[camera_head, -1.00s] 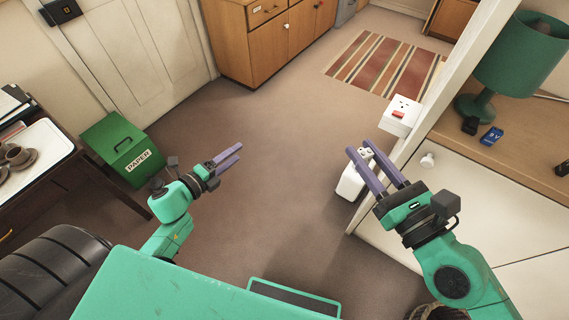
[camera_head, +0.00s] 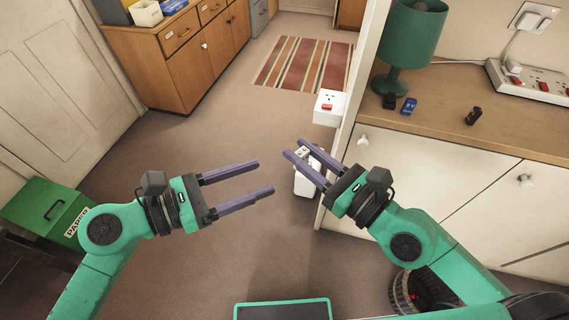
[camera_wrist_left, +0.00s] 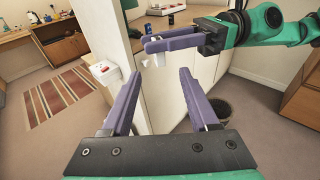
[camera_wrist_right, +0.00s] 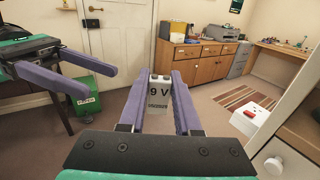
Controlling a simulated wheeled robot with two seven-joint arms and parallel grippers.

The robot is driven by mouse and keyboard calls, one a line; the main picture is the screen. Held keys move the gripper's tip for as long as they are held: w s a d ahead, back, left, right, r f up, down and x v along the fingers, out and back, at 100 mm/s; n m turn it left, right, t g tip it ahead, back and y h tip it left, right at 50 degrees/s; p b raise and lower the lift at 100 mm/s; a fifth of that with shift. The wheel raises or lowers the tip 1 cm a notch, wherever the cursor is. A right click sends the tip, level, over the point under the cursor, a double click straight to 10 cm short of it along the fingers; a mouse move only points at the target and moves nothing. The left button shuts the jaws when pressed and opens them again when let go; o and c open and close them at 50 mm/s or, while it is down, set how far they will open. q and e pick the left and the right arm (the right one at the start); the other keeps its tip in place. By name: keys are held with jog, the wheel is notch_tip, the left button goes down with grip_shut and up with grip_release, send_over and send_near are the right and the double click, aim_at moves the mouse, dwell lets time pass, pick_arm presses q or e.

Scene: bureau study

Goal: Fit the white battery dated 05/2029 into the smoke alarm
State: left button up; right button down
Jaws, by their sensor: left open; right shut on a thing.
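My right gripper (camera_head: 295,149) is shut on a white battery (camera_head: 305,183), which hangs below its fingers above the floor. In the right wrist view the battery (camera_wrist_right: 158,88) shows "9 V" between the fingers, terminals at the top. The print beneath is too small to read surely. My left gripper (camera_head: 265,177) is open and empty, just left of the battery, its fingers pointing toward it without touching. The smoke alarm cannot be made out in any view.
A desk top (camera_head: 440,95) at right holds a green lamp (camera_head: 408,40), a blue block (camera_head: 409,105), dark blocks and a power strip (camera_head: 535,83). A white box with a red switch (camera_head: 329,107) sits on the panel edge near my right gripper. The floor ahead is clear.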

pick_arm(q)
jog(key=x, duration=0.8)
jog(key=shift+d, duration=0.1)
grip_shut()
pick_arm(e)
jog(key=c, duration=0.5)
grip_release()
